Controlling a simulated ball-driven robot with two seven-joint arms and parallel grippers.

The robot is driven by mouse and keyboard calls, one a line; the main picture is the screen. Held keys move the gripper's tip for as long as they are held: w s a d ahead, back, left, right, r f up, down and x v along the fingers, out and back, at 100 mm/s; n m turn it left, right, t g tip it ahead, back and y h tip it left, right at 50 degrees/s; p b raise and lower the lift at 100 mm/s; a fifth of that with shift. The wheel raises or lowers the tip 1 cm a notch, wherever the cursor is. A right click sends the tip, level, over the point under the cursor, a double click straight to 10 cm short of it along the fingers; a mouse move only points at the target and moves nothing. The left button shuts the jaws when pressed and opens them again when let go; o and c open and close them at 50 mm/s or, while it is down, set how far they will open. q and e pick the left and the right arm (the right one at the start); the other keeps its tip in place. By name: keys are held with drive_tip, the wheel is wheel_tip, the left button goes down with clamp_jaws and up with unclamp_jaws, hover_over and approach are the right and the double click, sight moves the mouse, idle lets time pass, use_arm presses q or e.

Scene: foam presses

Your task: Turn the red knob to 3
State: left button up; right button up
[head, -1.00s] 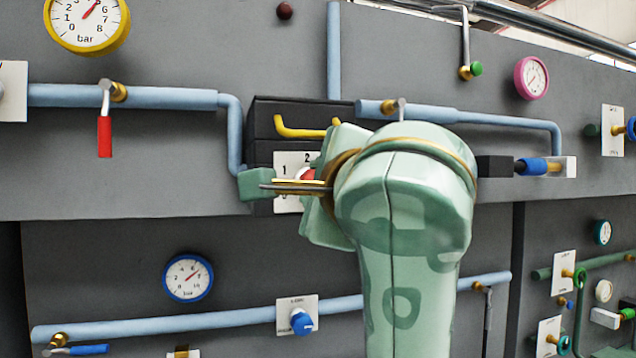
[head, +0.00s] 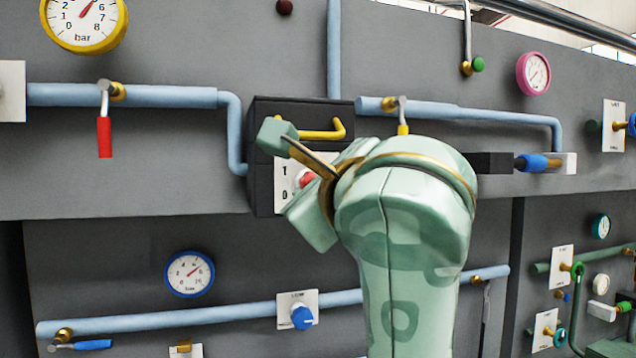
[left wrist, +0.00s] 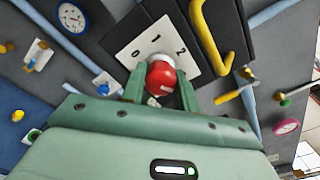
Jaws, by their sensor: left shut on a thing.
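The red knob (head: 307,180) sits on a white number plate (head: 284,186) on the front of a black box. In the left wrist view the knob (left wrist: 161,77) is between the two fingers of my left gripper (left wrist: 161,88), which is shut on it. The plate (left wrist: 138,45) shows 0, 1 and 2 there; no 3 is visible, and part of the plate is hidden. I cannot tell which number the knob points to. In the head view my left gripper (head: 300,178) is tilted, one finger up and left of the knob. My right gripper is not in view.
A yellow handle (head: 322,134) sticks out of the black box (head: 262,170) just above the knob. Blue pipes (head: 165,98) run along the grey panel. A red-handled valve (head: 104,137) hangs at left; a blue knob (head: 302,318) is below.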

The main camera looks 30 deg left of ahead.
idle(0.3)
use_arm(q)
drive_tip(key=o, duration=1)
drive_tip(key=shift+w, duration=0.1)
drive_tip(key=shift+c, duration=0.2)
drive_tip(key=p+v, duration=1)
drive_tip(key=v, duration=0.6)
drive_tip(key=shift+s+p, duration=0.2)
drive_tip(key=shift+p, duration=0.2)
